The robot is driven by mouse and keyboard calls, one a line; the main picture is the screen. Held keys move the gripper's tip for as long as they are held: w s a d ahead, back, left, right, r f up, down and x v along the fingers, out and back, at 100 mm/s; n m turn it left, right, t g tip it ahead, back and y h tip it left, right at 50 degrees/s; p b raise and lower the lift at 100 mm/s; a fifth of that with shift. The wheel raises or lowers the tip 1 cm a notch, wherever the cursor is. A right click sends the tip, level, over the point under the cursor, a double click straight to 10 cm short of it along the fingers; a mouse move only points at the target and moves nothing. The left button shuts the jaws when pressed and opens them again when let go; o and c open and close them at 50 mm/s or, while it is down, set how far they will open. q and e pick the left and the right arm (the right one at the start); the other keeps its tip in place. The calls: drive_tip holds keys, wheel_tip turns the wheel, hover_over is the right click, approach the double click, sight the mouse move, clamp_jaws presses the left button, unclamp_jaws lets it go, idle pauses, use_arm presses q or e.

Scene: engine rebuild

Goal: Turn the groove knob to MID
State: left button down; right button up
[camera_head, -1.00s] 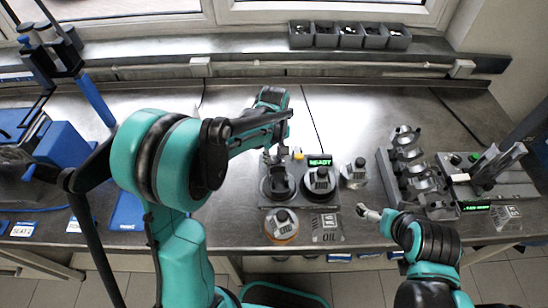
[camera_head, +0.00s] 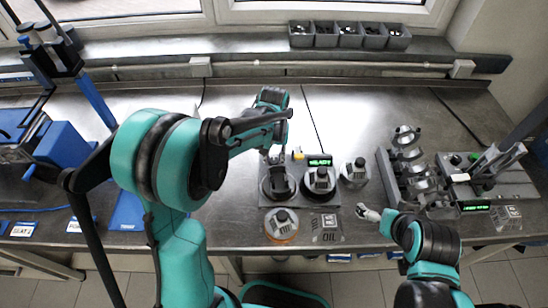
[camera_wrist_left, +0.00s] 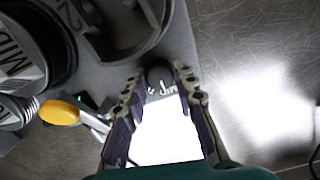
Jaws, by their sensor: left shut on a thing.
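The groove knob (camera_wrist_left: 160,76) is a small dark round knob at the corner of the grey station plate (camera_wrist_left: 178,20). In the left wrist view my left gripper (camera_wrist_left: 160,84) has its two fingertips on either side of the knob and is shut on it. Pale dial marks show just below the knob, partly washed out by glare; I cannot read the setting. In the head view my left gripper (camera_head: 268,156) reaches down to the plate's back left corner, and the knob is hidden there. My right gripper (camera_head: 370,213) hangs right of the plate; its jaws are too small to judge.
The plate bears a green READY display (camera_head: 320,161), a yellow part (camera_head: 298,153) and round holders. A canister (camera_head: 281,224) stands in front and another (camera_head: 354,171) to the right. A rack of metal parts (camera_head: 410,165) stands further right.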

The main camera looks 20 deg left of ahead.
sight(274, 161)
idle(0.3)
use_arm(q)
drive_tip(key=c, duration=1.2)
unclamp_jaws()
wheel_tip(274, 161, up, 12)
drive_tip(key=shift+s, duration=0.1)
